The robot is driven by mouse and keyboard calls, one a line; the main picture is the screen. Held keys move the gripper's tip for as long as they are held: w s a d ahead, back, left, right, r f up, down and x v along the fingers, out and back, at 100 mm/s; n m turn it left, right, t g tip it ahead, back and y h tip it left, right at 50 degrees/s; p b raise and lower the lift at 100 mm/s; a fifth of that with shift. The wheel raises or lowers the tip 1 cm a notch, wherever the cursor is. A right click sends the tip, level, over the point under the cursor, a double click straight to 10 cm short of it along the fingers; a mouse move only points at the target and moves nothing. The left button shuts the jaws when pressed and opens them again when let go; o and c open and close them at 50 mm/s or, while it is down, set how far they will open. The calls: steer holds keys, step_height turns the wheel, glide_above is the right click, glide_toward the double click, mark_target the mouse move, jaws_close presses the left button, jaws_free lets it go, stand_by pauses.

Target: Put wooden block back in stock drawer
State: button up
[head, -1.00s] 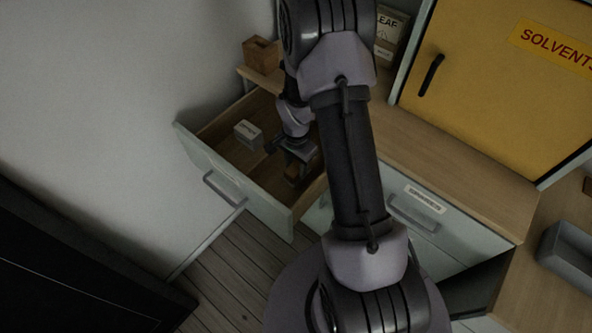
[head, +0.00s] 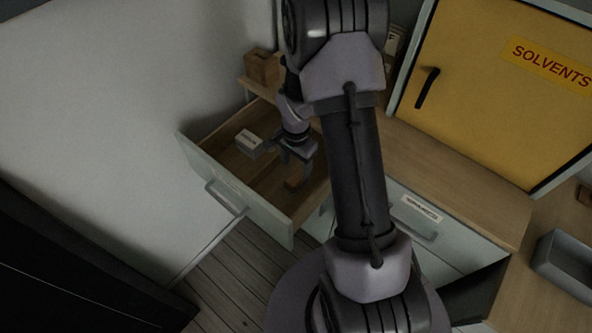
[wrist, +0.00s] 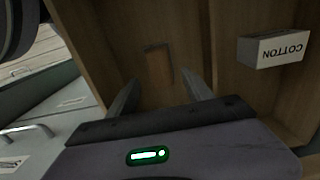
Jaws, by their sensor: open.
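The stock drawer (head: 212,165) is pulled open at the left of the counter. The wooden block (head: 293,184), small and brown, lies on the drawer floor near its right side. It also shows in the wrist view (wrist: 158,66), just beyond and between the fingertips. My gripper (head: 291,158) is over the drawer, jaws apart, above the block. In the wrist view, my gripper (wrist: 161,82) has its two fingers spread with nothing between them. My arm hides part of the drawer's right side.
A white box marked COTTON (wrist: 274,50) sits in the drawer, left of my gripper in the head view (head: 249,142). A brown wooden box (head: 262,68) stands on the counter behind. A yellow solvents cabinet (head: 490,90) and a grey tray (head: 568,262) are to the right.

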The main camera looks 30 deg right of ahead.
step_height(320, 180, up, 10)
steer(key=a+r+p, duration=0.1)
steer(key=p, duration=0.1)
step_height(320, 180, up, 12)
steer(key=n+t, duration=0.3)
steer(key=n, duration=0.1)
glide_above(292, 177)
steer(key=s+a, duration=0.4)
steer(key=a, duration=0.2)
steer(key=s+a+r+n+t+y, duration=0.1)
steer(key=s+a+r+n, duration=0.1)
steer(key=s+a+r, duration=0.2)
steer(key=s+a+r+n+t+y, duration=0.1)
steer(key=s+a+r+n, duration=0.2)
steer(key=s, duration=0.6)
step_height(292, 177, up, 3)
steer(key=shift+s+a+r+n+t, duration=0.15)
steer(key=shift+s+a+n+t, duration=0.2)
steer(key=shift+a, duration=0.7)
